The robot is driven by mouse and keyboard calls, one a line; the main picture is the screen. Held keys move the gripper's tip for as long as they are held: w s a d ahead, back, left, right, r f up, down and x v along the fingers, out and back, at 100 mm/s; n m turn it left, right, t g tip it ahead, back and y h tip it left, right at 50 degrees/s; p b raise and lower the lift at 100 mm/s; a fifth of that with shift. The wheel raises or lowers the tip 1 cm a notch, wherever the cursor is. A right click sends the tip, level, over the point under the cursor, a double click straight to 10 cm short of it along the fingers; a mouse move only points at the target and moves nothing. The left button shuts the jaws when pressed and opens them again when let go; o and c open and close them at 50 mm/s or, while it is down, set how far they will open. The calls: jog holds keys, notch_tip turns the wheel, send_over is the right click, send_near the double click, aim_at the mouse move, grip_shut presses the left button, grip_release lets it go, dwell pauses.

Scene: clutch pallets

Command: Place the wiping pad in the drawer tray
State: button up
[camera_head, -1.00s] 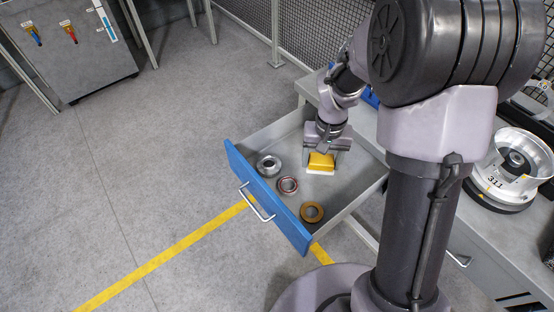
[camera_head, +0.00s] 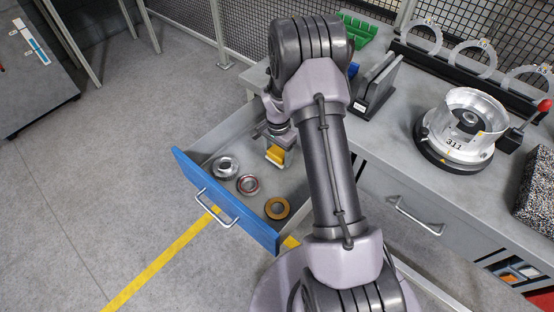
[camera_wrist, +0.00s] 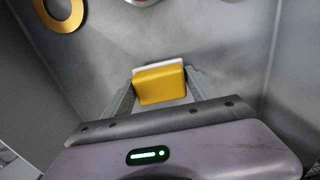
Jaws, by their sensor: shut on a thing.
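The wiping pad (camera_head: 275,154) is a yellow block with a white face. It also shows in the wrist view (camera_wrist: 160,84), between my two fingers. My gripper (camera_head: 277,152) is shut on it, inside the outline of the open drawer tray (camera_head: 298,186). The grey floor of the tray (camera_wrist: 215,50) lies beyond the pad in the wrist view. I cannot tell whether the pad touches that floor. My arm hides the right part of the drawer in the head view.
The workbench (camera_head: 400,150) holds a silver clutch housing (camera_head: 470,120) and a speckled block (camera_head: 538,190). Floor left of the drawer is clear.

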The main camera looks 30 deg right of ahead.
jog(key=shift+f, duration=0.85)
jog(key=shift+r, duration=0.2)
jog(key=shift+f, duration=0.1)
jog(key=o, duration=1)
jog(key=shift+f, duration=0.15)
jog(key=o, duration=0.5)
jog(key=shift+c, duration=0.2)
